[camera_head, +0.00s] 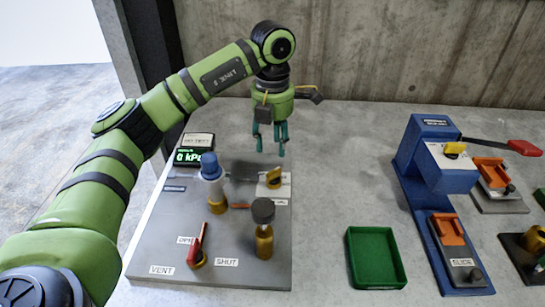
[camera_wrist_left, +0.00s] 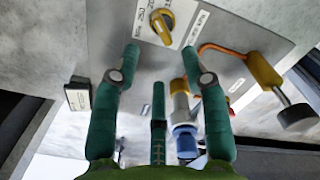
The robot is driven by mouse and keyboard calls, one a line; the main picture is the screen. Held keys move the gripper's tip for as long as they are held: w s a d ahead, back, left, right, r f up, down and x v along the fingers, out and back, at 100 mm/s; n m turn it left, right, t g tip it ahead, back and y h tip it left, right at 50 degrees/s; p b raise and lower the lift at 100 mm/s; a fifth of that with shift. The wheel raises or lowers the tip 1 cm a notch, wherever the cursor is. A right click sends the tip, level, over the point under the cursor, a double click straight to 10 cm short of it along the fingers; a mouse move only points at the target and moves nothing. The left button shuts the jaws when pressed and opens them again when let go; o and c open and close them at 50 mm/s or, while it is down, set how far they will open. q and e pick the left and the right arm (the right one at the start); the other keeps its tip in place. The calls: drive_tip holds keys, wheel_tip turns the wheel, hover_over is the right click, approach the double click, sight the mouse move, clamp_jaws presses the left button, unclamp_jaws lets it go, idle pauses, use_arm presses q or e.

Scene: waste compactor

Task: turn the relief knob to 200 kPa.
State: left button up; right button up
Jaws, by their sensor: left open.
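The relief knob, a yellow pointer knob on a white marked plate, stands at the back right of the grey panel in the head view (camera_head: 273,177). It also shows at the top of the left wrist view (camera_wrist_left: 162,26); the plate's numbers are too small to read surely. The dark display (camera_head: 193,157) reads 0 kPa in green. My left gripper (camera_head: 269,146) is open and empty, above and slightly behind the knob, pointing down. In the wrist view its green fingers (camera_wrist_left: 160,58) are spread, with the knob between and beyond the tips. My right gripper is not in view.
The panel (camera_head: 150,245) also bears a blue-capped valve (camera_head: 211,168), a grey-topped brass fitting (camera_head: 264,230) and a red lever (camera_head: 197,245) by the OPEN and SHUT labels. A green tray (camera_head: 376,284) and a blue press (camera_head: 433,178) stand to the right.

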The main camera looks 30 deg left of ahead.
use_arm(q)
wheel_tip(320, 180, up, 4)
drive_tip(key=shift+r, duration=0.1)
idle(0.5)
